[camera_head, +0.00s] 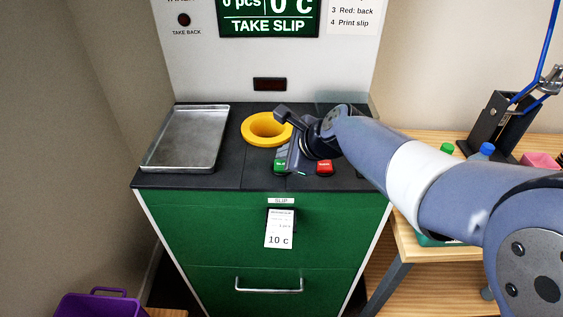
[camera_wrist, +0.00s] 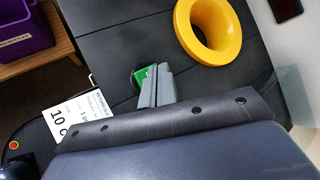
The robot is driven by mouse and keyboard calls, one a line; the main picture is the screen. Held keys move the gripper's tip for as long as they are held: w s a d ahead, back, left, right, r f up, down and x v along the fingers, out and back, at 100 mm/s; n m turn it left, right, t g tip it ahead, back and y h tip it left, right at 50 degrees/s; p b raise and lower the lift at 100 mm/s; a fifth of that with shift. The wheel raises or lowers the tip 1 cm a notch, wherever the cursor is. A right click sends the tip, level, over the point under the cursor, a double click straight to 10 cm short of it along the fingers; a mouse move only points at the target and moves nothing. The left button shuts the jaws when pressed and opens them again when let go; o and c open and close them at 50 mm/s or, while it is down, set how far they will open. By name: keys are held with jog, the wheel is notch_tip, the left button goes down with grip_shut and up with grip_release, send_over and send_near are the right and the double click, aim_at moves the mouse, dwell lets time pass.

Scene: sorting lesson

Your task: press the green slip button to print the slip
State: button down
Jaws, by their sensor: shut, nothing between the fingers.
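The green slip button (camera_head: 280,166) is on the dark counter top, left of a red button (camera_head: 325,168). My gripper (camera_head: 295,166) points down at the green button, its fingers shut and empty, partly covering it. In the wrist view the closed fingertips (camera_wrist: 158,72) overlap the green button (camera_wrist: 143,77); whether they touch it I cannot tell. A white slip (camera_head: 279,229) reading "10 c" hangs from the slot under the "SLIP" label on the green front. It also shows in the wrist view (camera_wrist: 83,114). The green screen (camera_head: 268,20) reads "TAKE SLIP".
A yellow ring-shaped funnel (camera_head: 259,130) stands behind the buttons. An empty metal tray (camera_head: 187,138) lies on the counter's left. A wooden table (camera_head: 425,145) with bottles is at right. A purple bin (camera_head: 98,305) is at lower left.

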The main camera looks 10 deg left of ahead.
jog(key=shift+r+p, duration=2.55)
jog(key=shift+r, duration=0.1)
jog(key=shift+f, duration=0.1)
jog(key=shift+f, duration=0.2)
jog(key=shift+f+b, duration=0.85)
jog(key=shift+b, duration=0.25)
jog(key=shift+f+b, duration=0.25)
jog(key=shift+b, duration=0.65)
jog(key=shift+r, duration=0.15)
notch_tip(320, 180, up, 6)
jog(key=p, duration=0.6)
